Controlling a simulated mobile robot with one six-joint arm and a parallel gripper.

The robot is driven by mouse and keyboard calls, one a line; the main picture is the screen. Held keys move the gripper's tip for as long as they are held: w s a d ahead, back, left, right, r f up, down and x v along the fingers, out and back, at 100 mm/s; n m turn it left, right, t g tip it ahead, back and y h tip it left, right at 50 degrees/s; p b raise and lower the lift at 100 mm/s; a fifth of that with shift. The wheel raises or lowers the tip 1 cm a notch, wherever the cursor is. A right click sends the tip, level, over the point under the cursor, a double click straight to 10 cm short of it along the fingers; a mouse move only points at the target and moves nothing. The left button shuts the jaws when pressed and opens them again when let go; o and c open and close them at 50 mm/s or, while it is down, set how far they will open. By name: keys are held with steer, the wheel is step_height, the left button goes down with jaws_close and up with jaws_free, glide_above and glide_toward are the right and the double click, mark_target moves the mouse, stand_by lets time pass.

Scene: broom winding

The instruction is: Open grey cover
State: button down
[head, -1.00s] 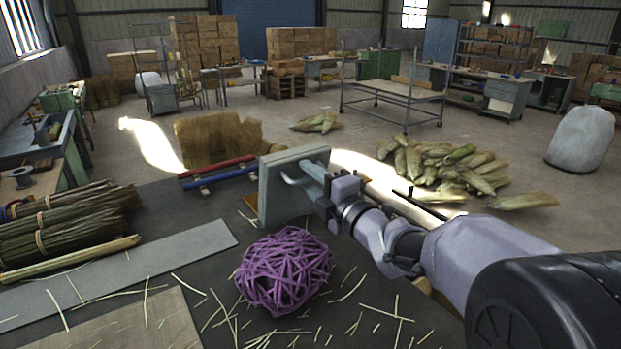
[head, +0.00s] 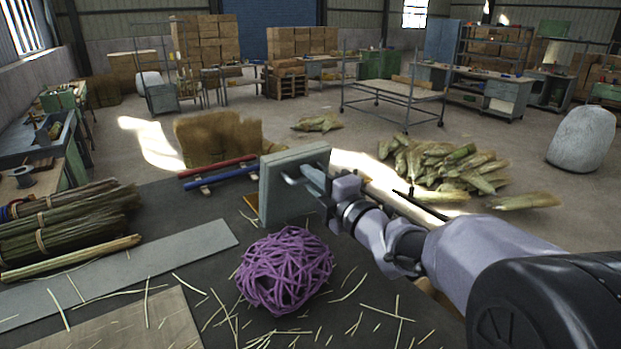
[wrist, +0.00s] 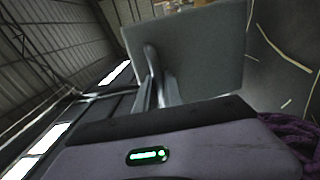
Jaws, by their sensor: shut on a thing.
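The grey cover (head: 289,190) is a flat square panel that stands nearly upright on the dark bench top, right of the red and blue bars. My gripper (head: 312,178) comes from the right and is shut on the handle on the cover's near face. In the wrist view the cover (wrist: 205,55) fills the upper middle, and the curved metal handle (wrist: 151,65) runs to my gripper (wrist: 152,92). What lies behind the cover is hidden, and my gripper hides part of the handle.
A purple ball of strands (head: 285,270) sits close in front of the cover. Red and blue bars (head: 218,172) lie to its left. Stalk bundles (head: 65,220) and a long grey strip (head: 130,267) are further left. Loose straws litter the bench front.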

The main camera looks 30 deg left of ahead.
mark_target(302, 163)
stand_by(0.7)
steer(key=shift+w+a+r+p, duration=0.25)
steer(key=shift+a+r, duration=0.25)
steer(key=shift+w+a+r+p, duration=0.2)
steer(key=shift+a+r+p, duration=0.05)
steer(key=shift+a+r, duration=0.25)
steer(key=shift+w+a+r+h+p, duration=0.1)
steer(key=shift+w+a+h+p, duration=0.1)
steer(key=shift+h+p, duration=0.35)
steer(key=shift+a+g+p, duration=0.25)
steer(key=shift+g+p, duration=0.05)
steer(key=shift+p, duration=0.1)
steer(key=shift+w+f, duration=0.1)
steer(key=shift+f, duration=0.2)
steer(key=c, duration=1.5)
jaws_free()
steer(key=shift+o, duration=0.2)
steer(key=f+v, duration=0.1)
steer(key=v, duration=1.6)
steer(key=shift+s+d+r+b, duration=0.15)
steer(key=shift+s+r+b, duration=0.1)
steer(key=shift+r+b, duration=0.2)
